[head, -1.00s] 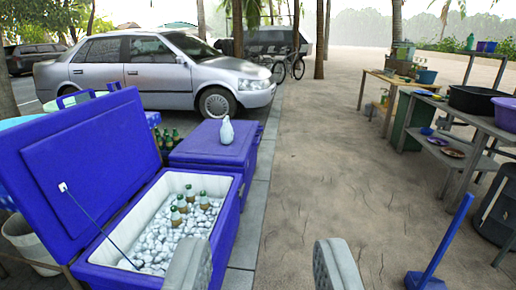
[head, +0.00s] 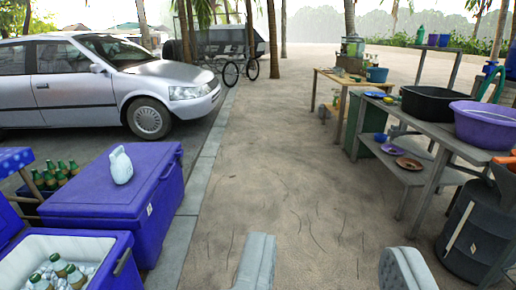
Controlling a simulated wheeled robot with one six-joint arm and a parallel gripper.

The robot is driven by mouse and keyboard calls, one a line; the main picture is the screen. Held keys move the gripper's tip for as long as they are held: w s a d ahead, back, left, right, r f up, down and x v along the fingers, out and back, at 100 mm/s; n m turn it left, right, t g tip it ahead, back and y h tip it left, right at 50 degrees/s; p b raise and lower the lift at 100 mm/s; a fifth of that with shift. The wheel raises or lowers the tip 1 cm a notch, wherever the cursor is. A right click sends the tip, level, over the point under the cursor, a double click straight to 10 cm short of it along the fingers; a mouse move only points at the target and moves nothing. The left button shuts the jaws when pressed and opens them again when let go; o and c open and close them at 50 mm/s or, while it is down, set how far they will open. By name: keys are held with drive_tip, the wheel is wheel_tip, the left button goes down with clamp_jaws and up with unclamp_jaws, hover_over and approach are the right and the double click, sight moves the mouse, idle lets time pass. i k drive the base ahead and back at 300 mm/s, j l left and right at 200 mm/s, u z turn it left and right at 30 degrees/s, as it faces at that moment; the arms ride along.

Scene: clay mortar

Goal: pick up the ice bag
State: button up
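The ice bag (head: 121,166) looks like a small pale, whitish bag with a narrowed top. It stands upright on the closed lid of a blue cooler (head: 110,188), left of centre in the head view. My gripper (head: 325,268) shows at the bottom edge as two grey fingers set wide apart, with only ground between them. It is open and empty, to the right of the ice bag and apart from it.
An open blue cooler (head: 122,262) with ice and bottles is at the lower left. A crate of green bottles (head: 55,176) stands behind it. A silver car (head: 105,85) is parked beyond. Tables with basins (head: 440,104) line the right. The sandy path (head: 285,150) between is clear.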

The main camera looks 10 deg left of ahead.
sight(121, 168)
drive_tip(key=i+u, duration=0.2)
drive_tip(key=i, duration=0.6)
drive_tip(key=i+u, duration=0.25)
drive_tip(key=i, duration=0.6)
drive_tip(key=i+j+u, duration=0.15)
drive_tip(key=i+u, duration=0.3)
drive_tip(key=i, duration=0.2)
drive_tip(key=i+l+u, duration=0.1)
drive_tip(key=i+u, duration=0.4)
drive_tip(key=i+l+u, duration=0.45)
drive_tip(key=i, duration=0.25)
drive_tip(key=i+j, duration=0.05)
